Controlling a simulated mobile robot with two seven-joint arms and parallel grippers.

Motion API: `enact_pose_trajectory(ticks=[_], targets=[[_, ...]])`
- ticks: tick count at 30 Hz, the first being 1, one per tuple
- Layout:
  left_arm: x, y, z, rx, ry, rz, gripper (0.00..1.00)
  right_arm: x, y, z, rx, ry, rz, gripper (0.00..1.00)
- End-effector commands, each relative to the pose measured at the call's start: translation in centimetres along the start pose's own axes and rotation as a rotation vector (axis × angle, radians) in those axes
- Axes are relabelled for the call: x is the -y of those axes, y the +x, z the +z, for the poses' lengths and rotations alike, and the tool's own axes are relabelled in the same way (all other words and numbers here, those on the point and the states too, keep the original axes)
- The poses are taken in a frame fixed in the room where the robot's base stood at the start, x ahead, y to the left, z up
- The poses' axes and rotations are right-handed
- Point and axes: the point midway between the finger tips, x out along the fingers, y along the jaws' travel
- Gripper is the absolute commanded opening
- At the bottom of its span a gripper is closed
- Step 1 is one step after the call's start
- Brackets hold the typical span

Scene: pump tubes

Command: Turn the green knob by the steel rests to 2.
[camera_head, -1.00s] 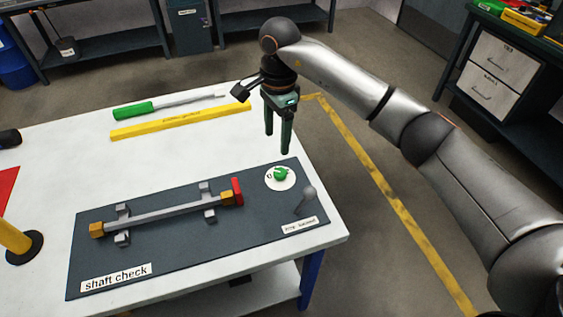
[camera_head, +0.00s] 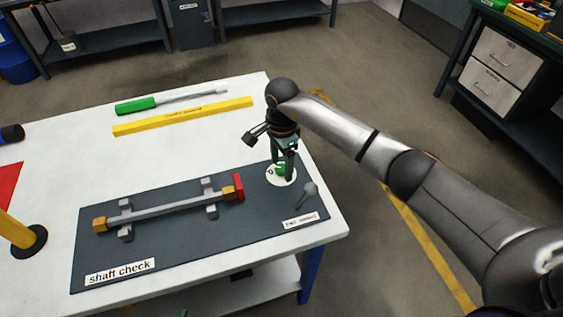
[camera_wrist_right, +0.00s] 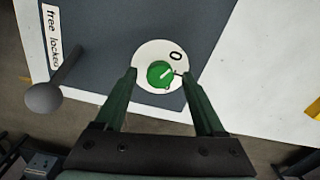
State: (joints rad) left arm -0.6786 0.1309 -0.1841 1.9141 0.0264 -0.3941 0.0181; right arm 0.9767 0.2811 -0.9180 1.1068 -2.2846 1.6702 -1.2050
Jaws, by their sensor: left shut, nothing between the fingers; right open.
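The green knob (camera_head: 281,170) sits on a white round dial (camera_head: 283,182) at the far right of the dark board. The right wrist view also shows the knob (camera_wrist_right: 160,74), its white pointer line slanting up and right towards the printed 0 (camera_wrist_right: 176,56). Other dial marks are hidden or unclear. My right gripper (camera_head: 284,172) points down over the dial. Its open fingers (camera_wrist_right: 159,73) stand on either side of the knob, apparently with gaps. The steel rests (camera_head: 125,233) (camera_head: 208,184) hold a grey shaft (camera_head: 170,204) left of the knob. My left gripper is not in view.
A grey ball-headed lever (camera_head: 309,188) stands close to the dial by a "free locked" label (camera_head: 300,219). A red-and-yellow shaft end (camera_head: 238,187) lies left of the dial.

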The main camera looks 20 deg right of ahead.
Motion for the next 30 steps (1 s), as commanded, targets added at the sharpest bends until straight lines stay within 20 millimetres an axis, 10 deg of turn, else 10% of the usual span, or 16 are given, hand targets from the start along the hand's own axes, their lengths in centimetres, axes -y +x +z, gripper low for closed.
enact_pose_trajectory(ticks=[6, 25, 30], targets=[[0.00, 0.00, 0.02, 0.000, 0.000, 0.000, 0.00, 0.00, 0.04, 0.03, 0.001, 0.000, 0.000, 0.72], [0.00, -0.01, 0.03, 0.001, 0.000, 0.000, 0.00, 0.00, -0.01, 0.03, 0.001, 0.000, 0.000, 0.01], [0.00, -0.01, 0.03, 0.001, 0.000, 0.000, 0.00, 0.00, -0.01, 0.03, 0.001, 0.000, 0.000, 0.00]])
